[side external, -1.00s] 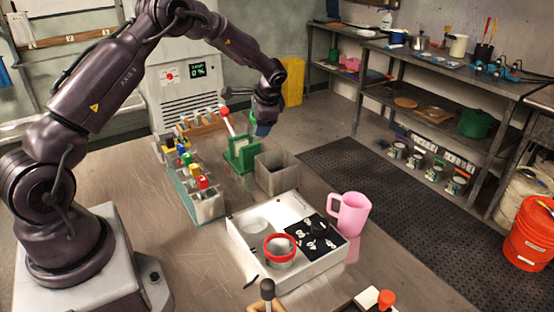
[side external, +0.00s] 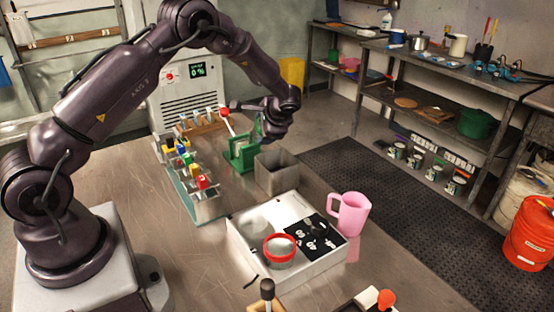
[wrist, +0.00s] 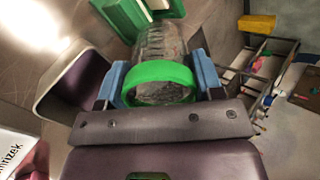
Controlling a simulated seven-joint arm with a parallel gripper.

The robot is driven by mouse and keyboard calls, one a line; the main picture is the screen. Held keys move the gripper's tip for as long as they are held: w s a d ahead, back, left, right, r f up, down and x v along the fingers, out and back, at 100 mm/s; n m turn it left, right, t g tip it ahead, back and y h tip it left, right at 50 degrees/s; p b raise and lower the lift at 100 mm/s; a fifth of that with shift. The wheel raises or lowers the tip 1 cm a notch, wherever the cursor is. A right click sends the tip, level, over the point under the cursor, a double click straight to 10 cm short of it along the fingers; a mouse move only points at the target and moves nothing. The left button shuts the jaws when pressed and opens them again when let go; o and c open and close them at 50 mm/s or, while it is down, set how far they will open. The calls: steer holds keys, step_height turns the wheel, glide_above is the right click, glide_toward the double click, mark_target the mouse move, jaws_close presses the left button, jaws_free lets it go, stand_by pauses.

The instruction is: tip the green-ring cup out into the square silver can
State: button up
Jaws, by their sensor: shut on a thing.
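The green-ring cup (wrist: 162,82) is clear-walled with a bright green band. My gripper (wrist: 162,76) is shut on it, with a blue finger pad on each side. In the side view my gripper (side external: 262,122) is turned sideways above and behind the square silver can (side external: 277,173), and only a little green of the cup shows there. The can stands open on the table; in the wrist view its open mouth (wrist: 75,85) lies left of the cup, apart from it. The cup's contents and exact tilt cannot be made out.
A green holder (side external: 241,152) stands left of the can. A rack of coloured-top items (side external: 205,205) stands further left. A white tray (side external: 245,262) with a red-ring cup (side external: 279,250) is in front, with a pink mug (side external: 350,214) to its right.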

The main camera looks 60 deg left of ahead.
steer(key=shift+d+f+y, duration=0.1)
steer(key=shift+f+y, duration=0.1)
steer(key=shift+y, duration=0.1)
steer(key=shift+d+r+y, duration=0.1)
steer(key=shift+r+y, duration=0.2)
steer(key=shift+y, duration=0.55)
steer(key=shift+d+r+y, duration=0.1)
steer(key=shift+r+y, duration=0.15)
steer(key=shift+y, duration=0.6)
stand_by(0.7)
steer(key=shift+d+f+y, duration=0.15)
steer(key=shift+f+y, duration=0.4)
steer(key=shift+y, duration=0.35)
stand_by(0.4)
steer(key=shift+d+r+y, duration=0.2)
steer(key=shift+d+y, duration=0.55)
steer(key=shift+y, duration=0.05)
stand_by(0.6)
steer(key=shift+d+r+y+p, duration=0.2)
steer(key=shift+y+p, duration=0.1)
steer(key=shift+y, duration=0.6)
stand_by(0.5)
steer(key=shift+r, duration=0.25)
